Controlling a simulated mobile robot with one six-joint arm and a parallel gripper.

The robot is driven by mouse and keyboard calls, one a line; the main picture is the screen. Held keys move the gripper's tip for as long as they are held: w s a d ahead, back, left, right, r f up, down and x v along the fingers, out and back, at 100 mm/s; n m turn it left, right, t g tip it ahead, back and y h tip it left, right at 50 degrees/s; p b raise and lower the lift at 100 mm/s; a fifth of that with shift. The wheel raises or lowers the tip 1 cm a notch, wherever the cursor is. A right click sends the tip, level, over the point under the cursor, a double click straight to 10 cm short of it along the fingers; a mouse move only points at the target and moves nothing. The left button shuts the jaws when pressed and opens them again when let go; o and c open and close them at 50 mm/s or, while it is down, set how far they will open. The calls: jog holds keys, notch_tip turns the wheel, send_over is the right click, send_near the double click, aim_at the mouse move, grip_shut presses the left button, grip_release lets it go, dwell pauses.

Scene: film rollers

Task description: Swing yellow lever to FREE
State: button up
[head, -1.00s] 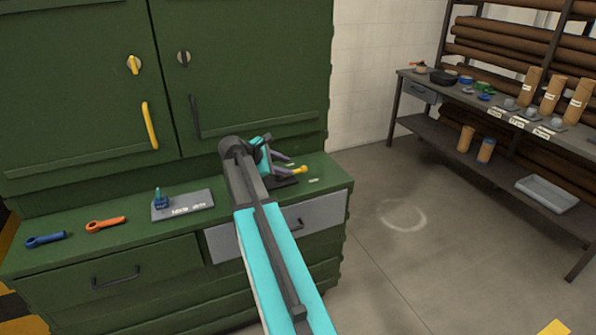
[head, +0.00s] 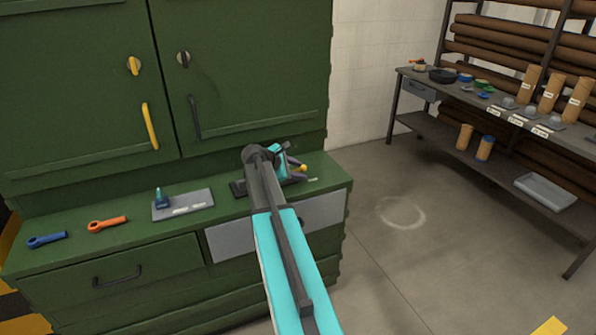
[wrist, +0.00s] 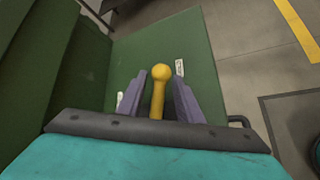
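The yellow lever (head: 302,167) stands on a dark base plate (head: 238,188) on the right part of the green cabinet's counter. In the head view my arm hides most of the lever and only its knob shows. In the wrist view the lever's round knob and stem (wrist: 158,90) stand between the two purple fingers of my gripper (wrist: 168,92). The fingers are apart, with a gap visible on the stem's right side; the left finger is very close to it, and I cannot tell whether it touches. Small white labels (wrist: 180,68) lie on either side, their text unreadable.
The green cabinet doors (head: 80,80) rise behind the counter, with a yellow handle (head: 149,126). A grey plate (head: 184,204), an orange tool (head: 107,224) and a blue tool (head: 46,240) lie to the left. Open floor (head: 400,250) separates the cabinet from a shelf bench (head: 420,82).

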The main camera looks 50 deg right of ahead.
jog(key=shift+c, duration=0.2)
grip_shut()
